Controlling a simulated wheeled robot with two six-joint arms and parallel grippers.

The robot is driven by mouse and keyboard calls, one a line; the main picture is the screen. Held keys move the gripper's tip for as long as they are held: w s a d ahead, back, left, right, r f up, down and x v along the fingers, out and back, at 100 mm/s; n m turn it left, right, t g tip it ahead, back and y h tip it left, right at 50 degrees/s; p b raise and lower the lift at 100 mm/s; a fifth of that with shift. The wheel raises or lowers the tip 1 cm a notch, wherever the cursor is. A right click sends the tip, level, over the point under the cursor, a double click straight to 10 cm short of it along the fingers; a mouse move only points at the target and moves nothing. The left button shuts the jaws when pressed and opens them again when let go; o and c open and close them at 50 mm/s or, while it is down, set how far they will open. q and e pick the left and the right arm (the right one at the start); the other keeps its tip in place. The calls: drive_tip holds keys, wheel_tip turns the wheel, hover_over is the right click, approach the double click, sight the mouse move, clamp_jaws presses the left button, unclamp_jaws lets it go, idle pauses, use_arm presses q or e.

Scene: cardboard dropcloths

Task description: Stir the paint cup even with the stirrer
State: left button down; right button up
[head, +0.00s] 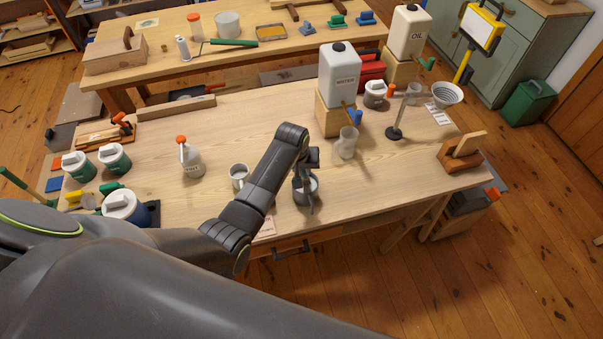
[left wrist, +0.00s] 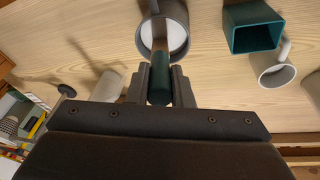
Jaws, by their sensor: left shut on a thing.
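The paint cup (head: 301,197) is a grey cup standing near the front edge of the workbench, partly covered by my left gripper. In the left wrist view the cup (left wrist: 184,14) shows pale paint inside. My left gripper (head: 310,168) is above the cup. Its fingers are shut on the stirrer (left wrist: 159,85), whose dark green handle shows between them. The stirrer points into the cup's mouth; how deep its lower end reaches is hidden. My right gripper is not in view.
A white mug (head: 238,175) stands close left of the cup; a green square holder (left wrist: 252,27) shows near it in the wrist view. A clear beaker (head: 346,145) and the water jug (head: 339,73) on its wooden block (head: 326,119) stand behind right. The bench right of the cup is clear.

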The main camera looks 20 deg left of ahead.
use_arm(q)
drive_tip(key=shift+s+a+f, duration=0.2)
drive_tip(key=shift+s+a, duration=0.05)
drive_tip(key=shift+a, duration=0.05)
drive_tip(key=shift+s, duration=0.2)
drive_tip(key=shift+s+d+r, duration=0.2)
drive_tip(key=shift+s+d, duration=0.05)
drive_tip(key=shift+s, duration=0.05)
drive_tip(key=shift+w+a+r, duration=0.1)
drive_tip(key=shift+r, duration=0.45)
wheel_tip(320, 180, up, 6)
drive_tip(key=shift+r, duration=0.15)
idle(0.4)
